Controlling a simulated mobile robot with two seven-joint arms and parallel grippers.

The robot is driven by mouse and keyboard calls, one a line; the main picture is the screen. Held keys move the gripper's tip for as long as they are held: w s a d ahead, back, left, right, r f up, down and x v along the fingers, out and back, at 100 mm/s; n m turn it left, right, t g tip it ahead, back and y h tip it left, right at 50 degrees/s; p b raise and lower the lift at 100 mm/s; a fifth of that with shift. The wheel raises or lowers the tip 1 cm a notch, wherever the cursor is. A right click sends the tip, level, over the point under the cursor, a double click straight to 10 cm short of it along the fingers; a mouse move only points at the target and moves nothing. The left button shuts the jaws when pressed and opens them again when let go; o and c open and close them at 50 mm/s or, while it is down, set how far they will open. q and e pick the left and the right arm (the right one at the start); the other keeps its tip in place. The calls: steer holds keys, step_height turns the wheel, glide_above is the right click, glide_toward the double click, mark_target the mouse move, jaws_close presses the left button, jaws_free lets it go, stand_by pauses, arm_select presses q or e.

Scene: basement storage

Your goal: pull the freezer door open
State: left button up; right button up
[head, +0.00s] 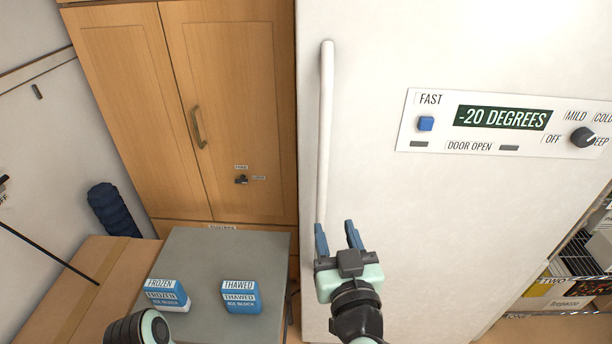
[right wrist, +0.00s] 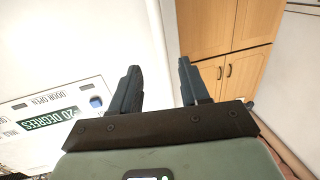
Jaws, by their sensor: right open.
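The white freezer door (head: 450,230) fills the right half of the head view and looks closed. Its long white vertical handle (head: 326,130) runs along the door's left side. My right gripper (head: 338,228) is open at the handle's lower end, with its left finger overlapping that end in the picture. I cannot tell whether they touch. In the right wrist view the open gripper (right wrist: 158,76) shows two dark fingers, with the white door (right wrist: 60,40) to the left; the handle is not clear there. Part of my left arm shows at the bottom left, but its gripper does not.
A control panel (head: 508,122) on the door reads -20 DEGREES. A grey-topped surface (head: 215,262) holds a FROZEN block (head: 166,295) and a THAWED block (head: 240,296). A wooden cabinet (head: 235,90) stands left of the freezer. Shelves (head: 575,255) are at the right.

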mark_target(323, 188)
steer(key=w, duration=0.4)
steer(key=w+a, duration=0.1)
steer(key=w, duration=0.3)
steer(key=w+a, duration=0.1)
steer(key=w, duration=0.4)
steer(key=shift+a+r, duration=0.25)
steer(key=shift+r, duration=0.1)
jaws_close()
